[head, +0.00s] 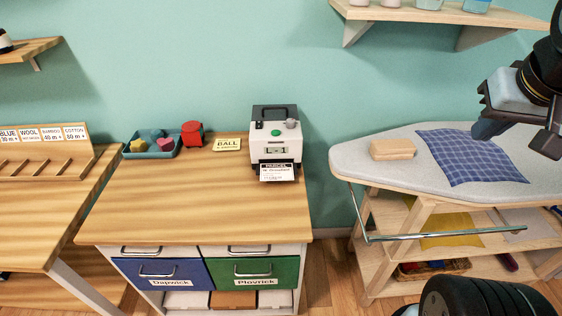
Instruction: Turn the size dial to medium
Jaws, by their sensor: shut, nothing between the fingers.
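A white and dark grey label printer (262,150) stands at the back right of the wooden cabinet top. A small grey dial (291,124) sits on its upper right, beside a green button (275,133). The display (276,150) below reads "L - 1". A printed parcel label (277,171) hangs out of the front slot. The dial's markings are too small to read. My gripper (487,129) is at the upper right, over the ironing board, well to the right of the printer. It is shut and empty.
The ironing board (355,150) carries a blue checked cloth (468,157) and a tan block (392,149). Left of the printer are a "BALL" card (227,144), a red object (192,133) and a teal tray (130,153). The cabinet's front top is clear. A shelf (440,14) hangs above.

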